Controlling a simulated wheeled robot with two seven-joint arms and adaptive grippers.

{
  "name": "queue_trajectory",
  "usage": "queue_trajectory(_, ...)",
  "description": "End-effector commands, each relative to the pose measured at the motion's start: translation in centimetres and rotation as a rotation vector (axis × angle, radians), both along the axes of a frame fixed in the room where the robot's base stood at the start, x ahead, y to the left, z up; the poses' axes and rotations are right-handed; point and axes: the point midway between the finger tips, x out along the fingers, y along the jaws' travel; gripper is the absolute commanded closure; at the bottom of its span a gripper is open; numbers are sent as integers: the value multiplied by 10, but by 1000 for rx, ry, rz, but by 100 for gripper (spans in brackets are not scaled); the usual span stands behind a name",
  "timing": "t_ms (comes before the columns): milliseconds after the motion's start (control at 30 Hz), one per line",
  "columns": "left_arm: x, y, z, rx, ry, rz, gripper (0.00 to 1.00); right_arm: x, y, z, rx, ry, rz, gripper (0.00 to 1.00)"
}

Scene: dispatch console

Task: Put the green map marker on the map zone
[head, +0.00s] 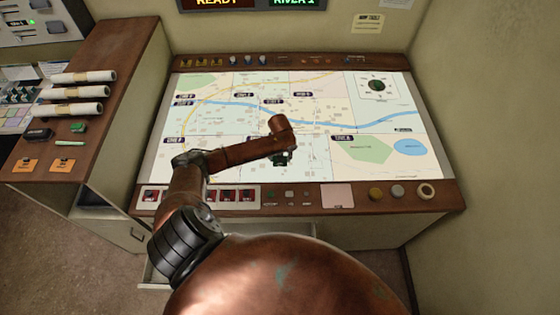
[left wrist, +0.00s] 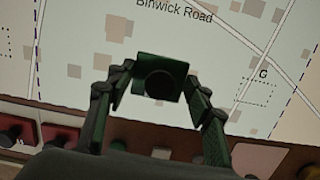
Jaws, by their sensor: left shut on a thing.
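The green map marker (left wrist: 147,62) shows in the left wrist view as a green square piece with a dark round middle. My left gripper (left wrist: 158,84) is shut on it, with a finger on each side. In the head view my left gripper (head: 282,158) is over the lower middle of the lit map (head: 220,148); the marker is too small there to tell apart from it. A dashed box marked G (left wrist: 257,92) lies on the map to the right of the marker in the wrist view. Whether the marker touches the map I cannot tell. My right gripper is not in view.
Red switches (head: 228,196), a pink note (head: 338,196) and round knobs (head: 376,193) line the console's front edge. A side cabinet at left carries rolled papers (head: 78,92) and a green item (head: 78,127).

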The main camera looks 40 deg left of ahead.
Motion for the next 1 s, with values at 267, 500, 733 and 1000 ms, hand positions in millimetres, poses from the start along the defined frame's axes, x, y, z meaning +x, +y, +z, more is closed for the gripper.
queue_trajectory(267, -1, 0, -26, 0, 1, 0, 77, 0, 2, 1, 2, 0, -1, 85)
queue_trajectory(500, -2, 0, -27, 0, 1, 0, 77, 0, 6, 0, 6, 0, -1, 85)
queue_trajectory(733, -2, 0, -28, -1, 2, 1, 42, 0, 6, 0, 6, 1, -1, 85)
queue_trajectory(1000, -2, 0, -28, -1, 2, 1, 35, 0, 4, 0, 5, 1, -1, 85)
